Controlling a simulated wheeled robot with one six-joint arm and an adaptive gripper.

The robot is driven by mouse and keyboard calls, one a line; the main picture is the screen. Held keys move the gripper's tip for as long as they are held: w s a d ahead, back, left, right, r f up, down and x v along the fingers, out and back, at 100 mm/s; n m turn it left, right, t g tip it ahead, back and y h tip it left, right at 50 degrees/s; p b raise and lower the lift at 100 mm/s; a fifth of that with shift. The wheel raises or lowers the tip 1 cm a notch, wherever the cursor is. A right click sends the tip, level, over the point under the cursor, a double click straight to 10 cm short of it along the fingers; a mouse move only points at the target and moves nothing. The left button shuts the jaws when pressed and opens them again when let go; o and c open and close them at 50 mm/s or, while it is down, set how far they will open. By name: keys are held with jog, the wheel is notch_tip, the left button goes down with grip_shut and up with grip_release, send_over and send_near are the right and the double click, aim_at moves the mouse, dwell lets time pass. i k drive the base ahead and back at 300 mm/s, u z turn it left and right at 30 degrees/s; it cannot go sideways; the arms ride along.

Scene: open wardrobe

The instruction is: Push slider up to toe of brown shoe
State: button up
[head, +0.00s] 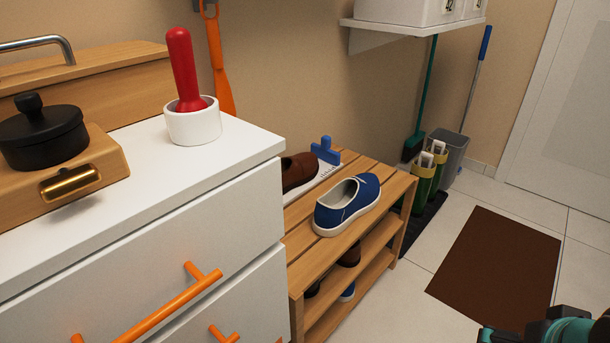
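The brown shoe (299,170) rests on the top of the wooden shoe rack, partly hidden behind the white dresser. It sits on a white measuring board (318,177) with dark marks along its edge. The blue slider (325,150) stands upright on this board, to the right of the visible end of the brown shoe. A small gap appears to lie between them, but the exact contact is hard to tell. My gripper is not in view; only teal and dark parts of my arm show at the bottom right corner.
A blue shoe (347,204) stands on the rack (395,192), in front of the board. The white dresser (230,175) with orange handles blocks the rack's left side. A white wall shelf (412,27) hangs above. Floor near the brown mat (497,265) is clear.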

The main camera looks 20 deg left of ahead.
aim_at(323, 151)
jog(key=z, duration=0.6)
jog(key=i, duration=0.7)
jog(key=u, duration=2.25)
jog(key=i, duration=0.5)
jog(key=u, duration=0.5)
jog(key=k, duration=1.05)
jog(key=z, duration=0.15)
jog(key=i, duration=0.5)
jog(key=z, duration=0.3)
